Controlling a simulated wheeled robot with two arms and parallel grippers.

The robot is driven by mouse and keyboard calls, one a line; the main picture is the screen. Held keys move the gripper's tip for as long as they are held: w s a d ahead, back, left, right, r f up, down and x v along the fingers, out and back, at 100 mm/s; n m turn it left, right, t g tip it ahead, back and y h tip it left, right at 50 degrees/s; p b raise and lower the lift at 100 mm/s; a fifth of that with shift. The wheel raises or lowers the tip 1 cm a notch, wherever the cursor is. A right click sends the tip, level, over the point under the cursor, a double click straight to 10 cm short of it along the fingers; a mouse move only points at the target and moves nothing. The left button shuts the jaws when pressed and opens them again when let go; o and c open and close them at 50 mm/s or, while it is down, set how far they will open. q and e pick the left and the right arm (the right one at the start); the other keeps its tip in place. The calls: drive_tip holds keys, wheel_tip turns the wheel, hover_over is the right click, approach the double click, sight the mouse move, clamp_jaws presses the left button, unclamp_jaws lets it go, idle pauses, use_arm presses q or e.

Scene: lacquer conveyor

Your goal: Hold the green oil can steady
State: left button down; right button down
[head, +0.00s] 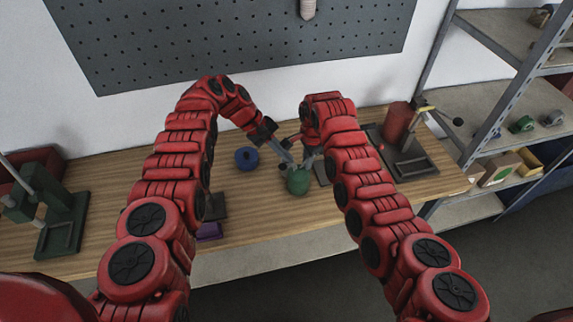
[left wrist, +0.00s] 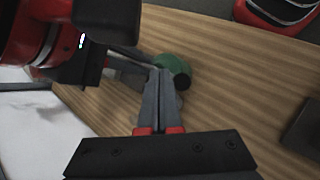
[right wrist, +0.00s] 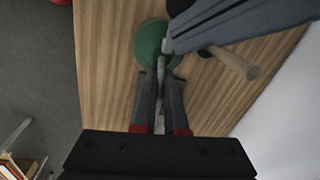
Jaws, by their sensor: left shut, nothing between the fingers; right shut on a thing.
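The green oil can (head: 298,183) stands on the wooden bench, between my two arms and near the front edge. My right gripper (head: 309,160) is shut on the can's thin grey spout, which shows between the fingers in the right wrist view (right wrist: 160,88). The can's green body (right wrist: 150,42) lies just beyond those fingertips. My left gripper (head: 289,161) is shut and empty, its fingertips close to the can's top. In the left wrist view the green body (left wrist: 172,66) is partly behind the left fingers (left wrist: 160,74); I cannot tell whether they touch.
A blue ring-like object (head: 247,158) lies left of the can. A purple block (head: 208,231) is near the front edge. A green press (head: 55,210) stands at the far left, and a red cylinder on a stand (head: 398,124) at the right. A pegboard (head: 240,40) hangs behind.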

use_arm(q)
drive_tip(key=r, duration=0.5)
drive_tip(key=shift+d, duration=0.35)
idle(0.6)
